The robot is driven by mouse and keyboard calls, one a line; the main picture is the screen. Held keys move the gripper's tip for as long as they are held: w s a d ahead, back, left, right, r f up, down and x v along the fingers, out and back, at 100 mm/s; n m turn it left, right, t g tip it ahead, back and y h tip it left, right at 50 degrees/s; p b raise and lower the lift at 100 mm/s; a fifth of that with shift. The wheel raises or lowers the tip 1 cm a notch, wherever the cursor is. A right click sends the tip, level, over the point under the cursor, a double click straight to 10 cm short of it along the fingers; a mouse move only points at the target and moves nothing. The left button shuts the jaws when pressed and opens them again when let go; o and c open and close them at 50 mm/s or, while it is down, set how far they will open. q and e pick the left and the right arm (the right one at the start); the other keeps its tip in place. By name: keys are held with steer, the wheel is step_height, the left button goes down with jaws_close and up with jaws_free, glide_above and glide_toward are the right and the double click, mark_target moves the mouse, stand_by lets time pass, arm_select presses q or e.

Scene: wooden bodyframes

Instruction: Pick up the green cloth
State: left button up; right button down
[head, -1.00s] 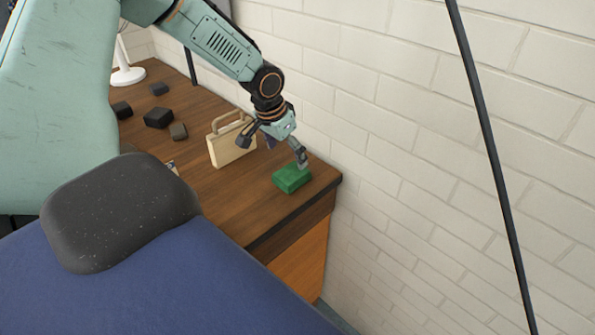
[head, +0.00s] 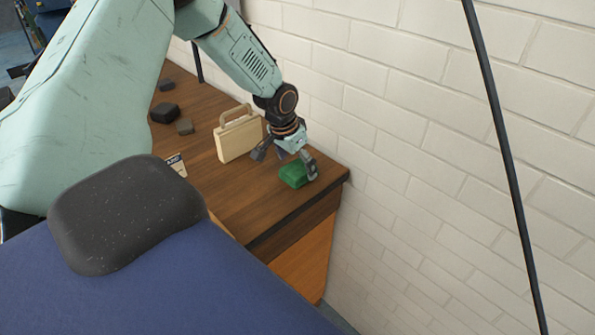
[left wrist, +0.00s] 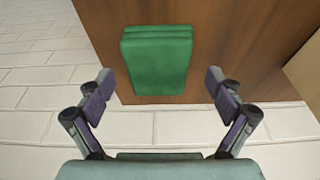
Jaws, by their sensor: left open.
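The green cloth (head: 293,174) is a folded block lying on the wooden table near its right end, close to the brick wall. In the left wrist view the cloth (left wrist: 157,62) lies ahead of the fingertips and between their lines. My left gripper (head: 287,164) is open, with one finger on each side and nothing held between them. In the left wrist view its two fingers (left wrist: 160,82) are spread wider than the cloth. In the head view one finger overlaps the cloth's right side; I cannot tell whether it touches. My right gripper is not in view.
A cream handled case (head: 238,139) stands on the wooden table (head: 222,187), left of the gripper. Several dark blocks (head: 164,113) lie further back, and a small card (head: 177,164) stands at the near edge. The white brick wall (head: 420,150) is close behind and right.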

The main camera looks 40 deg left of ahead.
mark_target(299, 167)
arm_select(q)
steer(key=shift+w+f, duration=0.4)
steer(key=shift+w, duration=0.2)
steer(key=shift+s+r, duration=0.4)
steer(key=shift+s, duration=0.45)
steer(key=shift+w+f, duration=0.4)
steer(key=shift+w, duration=0.3)
steer(key=shift+c, duration=2.2)
steer(key=shift+s+r, duration=0.3)
steer(key=shift+s, duration=0.25)
steer(key=c, duration=0.4)
steer(key=shift+c, duration=0.9)
steer(key=shift+w+f, duration=0.1)
steer(key=shift+w, duration=0.05)
steer(key=shift+c, duration=0.9)
steer(key=shift+w+f, duration=0.15)
steer(key=shift+w, duration=0.15)
steer(key=shift+c, duration=0.2)
steer(key=shift+s+r, duration=0.2)
steer(key=shift+r, duration=0.1)
step_height(299, 167, up, 10)
steer(key=p, duration=0.1)
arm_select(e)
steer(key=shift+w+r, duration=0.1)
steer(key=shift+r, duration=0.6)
